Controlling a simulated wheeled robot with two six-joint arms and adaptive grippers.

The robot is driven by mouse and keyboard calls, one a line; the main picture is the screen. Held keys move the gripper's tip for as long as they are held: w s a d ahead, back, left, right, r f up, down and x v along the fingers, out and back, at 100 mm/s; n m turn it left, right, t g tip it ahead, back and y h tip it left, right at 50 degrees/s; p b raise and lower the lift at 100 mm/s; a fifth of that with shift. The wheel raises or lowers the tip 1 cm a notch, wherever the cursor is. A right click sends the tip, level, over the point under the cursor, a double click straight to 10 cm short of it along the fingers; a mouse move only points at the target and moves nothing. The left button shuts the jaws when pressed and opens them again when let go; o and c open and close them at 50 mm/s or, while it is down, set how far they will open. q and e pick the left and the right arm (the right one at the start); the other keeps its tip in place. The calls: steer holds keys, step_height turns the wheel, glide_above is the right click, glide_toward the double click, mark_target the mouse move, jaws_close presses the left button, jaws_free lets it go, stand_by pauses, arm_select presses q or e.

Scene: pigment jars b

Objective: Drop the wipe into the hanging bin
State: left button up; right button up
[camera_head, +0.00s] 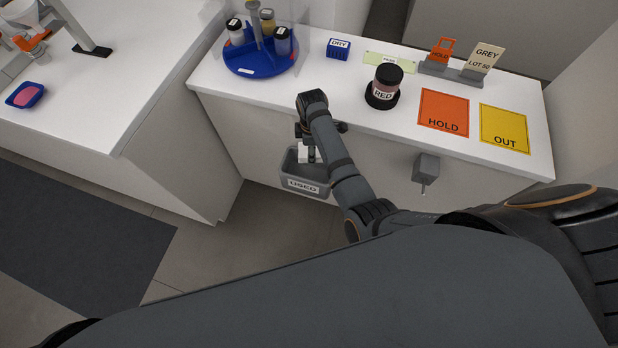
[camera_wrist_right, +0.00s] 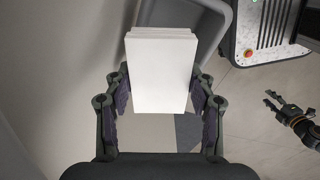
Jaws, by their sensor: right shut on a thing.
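The white wipe (camera_wrist_right: 160,70) is a folded block between the fingers of my right gripper (camera_wrist_right: 160,92) in the right wrist view. In the head view, a small white part of the wipe (camera_head: 305,154) shows below my right gripper (camera_head: 311,146), which points down over the grey hanging bin labelled USED (camera_head: 303,186). The bin hangs at the counter's front. Its grey rim (camera_wrist_right: 219,18) curves behind the wipe in the wrist view. The arm hides part of the bin's opening. My left gripper (camera_wrist_right: 273,101) appears open and empty at the wrist view's right.
The white counter (camera_head: 330,80) carries a blue carousel with jars (camera_head: 245,70), a blue DRY block (camera_head: 338,50), the RED jar (camera_head: 384,85), the HOLD mat (camera_head: 443,110) and the OUT mat (camera_head: 504,128). A grey bracket (camera_head: 425,168) protrudes from the front. Floor is clear at left.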

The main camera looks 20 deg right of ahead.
arm_select(q)
steer(key=shift+w+f, duration=0.1)
steer(key=shift+f, duration=0.15)
arm_select(e)
steer(key=shift+f, duration=0.2)
steer(key=o, duration=1.2)
arm_select(q)
steer(key=shift+a, duration=0.1)
